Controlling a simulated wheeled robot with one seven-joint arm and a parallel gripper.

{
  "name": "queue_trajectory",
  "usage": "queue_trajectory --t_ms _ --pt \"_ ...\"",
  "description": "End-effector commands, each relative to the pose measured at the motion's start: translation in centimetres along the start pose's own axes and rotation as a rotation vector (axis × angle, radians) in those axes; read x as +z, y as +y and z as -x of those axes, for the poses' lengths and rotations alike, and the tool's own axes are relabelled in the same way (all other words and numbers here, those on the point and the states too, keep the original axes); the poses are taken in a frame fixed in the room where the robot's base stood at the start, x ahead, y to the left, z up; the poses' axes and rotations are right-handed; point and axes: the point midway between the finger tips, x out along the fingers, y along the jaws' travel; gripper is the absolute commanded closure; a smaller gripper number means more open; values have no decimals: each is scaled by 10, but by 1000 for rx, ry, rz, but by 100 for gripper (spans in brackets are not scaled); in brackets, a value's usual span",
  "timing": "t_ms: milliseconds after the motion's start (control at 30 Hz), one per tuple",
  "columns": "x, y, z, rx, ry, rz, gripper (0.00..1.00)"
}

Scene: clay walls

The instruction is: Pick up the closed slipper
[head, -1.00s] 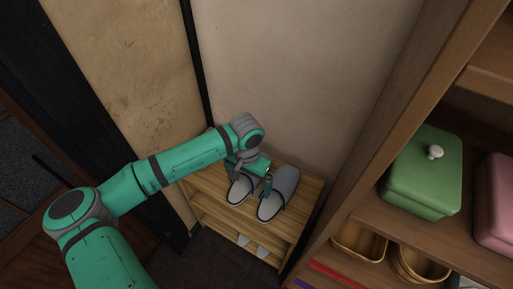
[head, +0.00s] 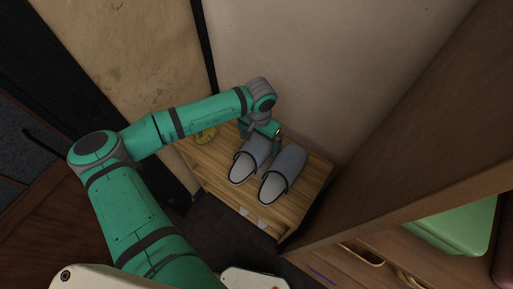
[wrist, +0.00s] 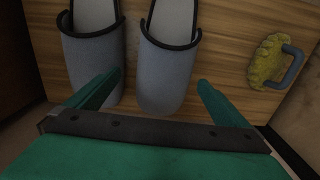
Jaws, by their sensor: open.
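Two grey closed-toe slippers with dark rims and pale insoles stand side by side on a wooden shelf (head: 215,165). In the head view they are the left slipper (head: 254,151) and the right slipper (head: 288,162). My gripper (head: 262,141) is open at the toe end of the left slipper. In the wrist view, where the sides are swapped, my gripper (wrist: 160,92) has its fingers apart around the toe of that slipper (wrist: 166,75), with nothing clamped. The other slipper (wrist: 93,68) is beside it, and my left finger overlaps its edge.
A yellow sponge-like thing (head: 207,136) with a blue-grey handle (wrist: 293,68) lies on the shelf beside the slippers. A plain wall rises close behind. A wooden cabinet (head: 400,190) with a green box (head: 455,228) stands at the right.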

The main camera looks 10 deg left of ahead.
Motion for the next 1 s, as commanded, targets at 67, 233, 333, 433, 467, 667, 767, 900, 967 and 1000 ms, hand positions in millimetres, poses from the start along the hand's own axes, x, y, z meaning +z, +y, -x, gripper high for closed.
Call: queue_trajectory --t_ms 67,233,333,433,467,667,767,900,967,1000 --pt "2 -2 -6 -1 -3 2 0" --pt "4 -8 -30 -2 -3 5 0" --pt "4 -9 -42 -2 -2 7 0" --pt "4 -9 -49 -1 -1 7 0" --pt "4 -8 -50 -1 -1 7 0" --pt "3 -8 -51 -1 -1 6 0" --pt "3 -8 -51 -1 -1 6 17" --pt "3 -8 -51 -1 -1 5 43" --pt "3 -8 -51 -1 -1 5 43" --pt "3 -8 -51 -1 -1 5 43"
